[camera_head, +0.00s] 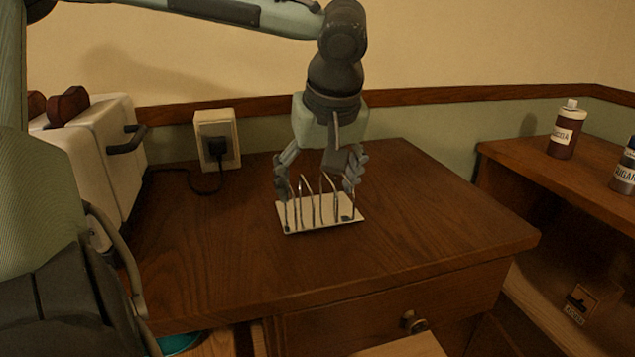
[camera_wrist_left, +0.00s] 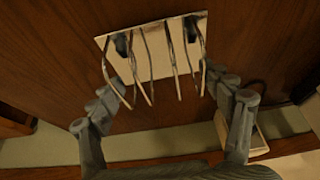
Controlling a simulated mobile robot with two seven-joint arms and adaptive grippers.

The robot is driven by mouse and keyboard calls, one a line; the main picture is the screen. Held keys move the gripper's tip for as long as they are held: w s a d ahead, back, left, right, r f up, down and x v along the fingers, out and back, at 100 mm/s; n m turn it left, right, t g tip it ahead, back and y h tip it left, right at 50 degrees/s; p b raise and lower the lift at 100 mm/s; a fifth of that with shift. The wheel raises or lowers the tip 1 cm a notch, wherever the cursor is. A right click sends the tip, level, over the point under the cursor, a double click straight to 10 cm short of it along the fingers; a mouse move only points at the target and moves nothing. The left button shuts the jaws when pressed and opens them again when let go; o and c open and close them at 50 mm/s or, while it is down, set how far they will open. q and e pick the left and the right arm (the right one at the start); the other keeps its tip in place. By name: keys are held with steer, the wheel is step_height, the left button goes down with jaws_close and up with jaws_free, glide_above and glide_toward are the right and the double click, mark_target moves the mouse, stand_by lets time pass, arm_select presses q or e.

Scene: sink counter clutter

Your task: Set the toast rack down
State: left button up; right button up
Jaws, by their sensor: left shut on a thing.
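The toast rack (camera_head: 320,221) has a pale flat base and several thin metal wire loops. In the head view it is upright at the wooden counter top (camera_head: 400,215); I cannot tell whether its base touches the wood. My left gripper (camera_head: 318,185) reaches down from above and is shut on the rack, with a finger at each end of the row of loops. In the left wrist view the rack (camera_wrist_left: 158,65) shows between the two fingers of the gripper (camera_wrist_left: 168,100). My right gripper is not in view.
A white toaster (camera_head: 100,140) stands at the left, its cord running to a wall socket (camera_head: 216,140). The counter is clear right of the rack. A lower shelf at the right holds a labelled bottle (camera_head: 566,130) and a darker one (camera_head: 626,170). A drawer knob (camera_head: 414,322) is in front.

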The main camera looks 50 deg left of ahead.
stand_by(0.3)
arm_select(q)
steer(key=shift+f, duration=0.15)
steer(key=o, duration=1.4)
steer(key=v, duration=1.2)
steer(key=shift+r, duration=0.2)
